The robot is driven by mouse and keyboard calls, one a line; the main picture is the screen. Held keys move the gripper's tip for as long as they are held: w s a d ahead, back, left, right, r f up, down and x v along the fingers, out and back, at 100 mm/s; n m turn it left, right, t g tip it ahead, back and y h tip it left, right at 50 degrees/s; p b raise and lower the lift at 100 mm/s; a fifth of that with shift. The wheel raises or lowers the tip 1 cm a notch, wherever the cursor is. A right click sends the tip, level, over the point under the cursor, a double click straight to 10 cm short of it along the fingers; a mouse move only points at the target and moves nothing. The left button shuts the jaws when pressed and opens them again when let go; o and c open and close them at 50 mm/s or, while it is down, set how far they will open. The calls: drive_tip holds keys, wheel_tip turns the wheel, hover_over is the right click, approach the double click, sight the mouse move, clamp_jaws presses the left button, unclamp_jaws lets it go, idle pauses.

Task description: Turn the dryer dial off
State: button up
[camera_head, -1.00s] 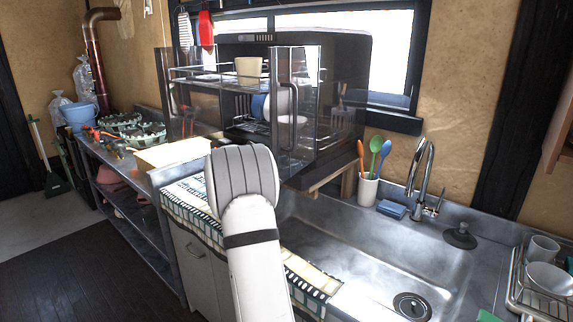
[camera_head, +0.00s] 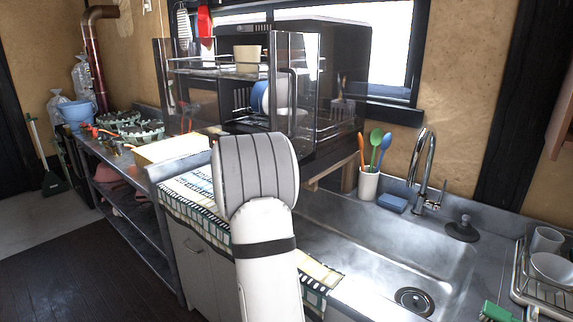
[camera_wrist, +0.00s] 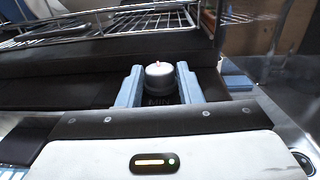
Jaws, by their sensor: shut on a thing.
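The dish dryer (camera_head: 345,75) is a dark cabinet with clear doors and wire racks, standing above the counter by the window. It holds a cup and dishes. In the wrist view, the dial (camera_wrist: 159,75) is a short white round knob with a small reddish mark on its edge, on the dark front below the rack. My gripper (camera_wrist: 158,88) has its two light blue fingers on either side of the dial, shut on it. In the head view my white arm hides the gripper and the dial.
The sink (camera_head: 385,255) lies right of my arm, with the faucet (camera_head: 425,170) behind it. A utensil cup (camera_head: 368,184) and blue sponge (camera_head: 392,203) stand at its back edge. A patterned cloth (camera_head: 190,195) covers the counter under my arm. A dish rack (camera_head: 530,290) is at right.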

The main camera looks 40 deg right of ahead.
drive_tip(key=shift+s+f+n+t+b, duration=0.15)
drive_tip(key=shift+n+t+b, duration=0.35)
drive_tip(key=shift+t+b, duration=0.35)
drive_tip(key=shift+r+n+t+y, duration=0.25)
drive_tip(key=shift+n+t+y, duration=0.05)
drive_tip(key=shift+t, duration=0.05)
drive_tip(key=o, duration=0.9)
drive_tip(key=shift+o, duration=0.2)
wheel_tip(320, 180, up, 10)
drive_tip(key=shift+f+p, duration=0.1)
drive_tip(key=shift+p, duration=1)
